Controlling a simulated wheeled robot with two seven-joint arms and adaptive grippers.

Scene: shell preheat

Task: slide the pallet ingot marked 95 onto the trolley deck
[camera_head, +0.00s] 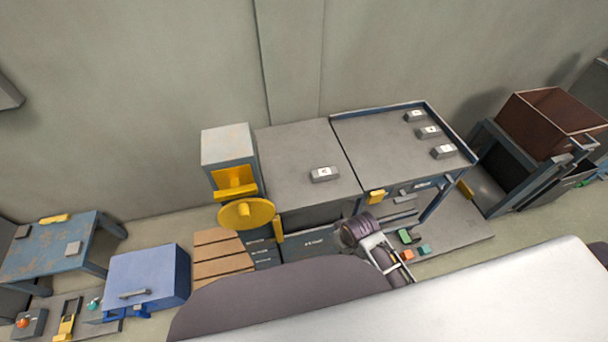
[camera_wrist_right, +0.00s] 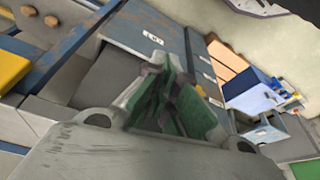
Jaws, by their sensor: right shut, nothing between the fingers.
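A grey ingot with a white label (camera_head: 325,174) lies alone on the left grey top (camera_head: 285,150). Three similar ingots lie in a row on the right grey deck with a blue rim (camera_head: 375,135), at the back (camera_head: 415,115), middle (camera_head: 428,132) and front (camera_head: 443,152). The label numbers are too small to read, so I cannot tell which is 95. My right gripper (camera_wrist_right: 172,108) is shut and empty in the right wrist view, its green-padded fingers together. In the head view my right arm is below the front edge of the tops; its fingers cannot be made out. My left gripper is out of view.
A yellow disc (camera_head: 246,213) and grey-topped housing (camera_head: 228,145) stand left of the tops. A brown bin (camera_head: 550,122) stands at the right. A blue box (camera_head: 148,277) and blue table (camera_head: 50,247) are at the left. Both tops have bare room around the ingots.

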